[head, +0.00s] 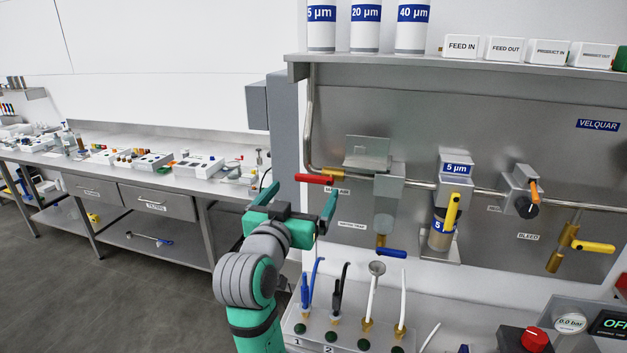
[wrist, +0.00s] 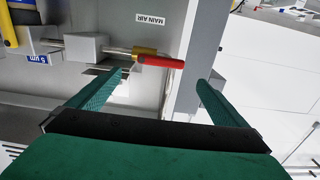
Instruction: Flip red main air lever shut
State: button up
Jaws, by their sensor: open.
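The red main air lever (head: 314,179) sits on the pipe at the left end of the steel panel and lies roughly level, in line with the pipe. In the wrist view the red lever (wrist: 160,62) joins a brass valve body, near a "MAIN AIR" label (wrist: 150,20). My gripper (head: 299,196) is open and empty. In the head view its fingers appear on either side of the lever's left part. In the wrist view the fingers (wrist: 160,80) point toward the lever, with the lever's red end between them. I cannot tell how far apart in depth they are.
A grey upright post (head: 286,130) stands just left of the panel. A blue lever (head: 391,253) hangs lower right of my gripper. Tubes and hoses (head: 345,290) rise from a block below. A yellow-handled filter (head: 451,212) is further right. A workbench (head: 150,178) stretches away left.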

aim_at(313, 177)
jog(key=x, duration=0.8)
jog(key=c, duration=1.5)
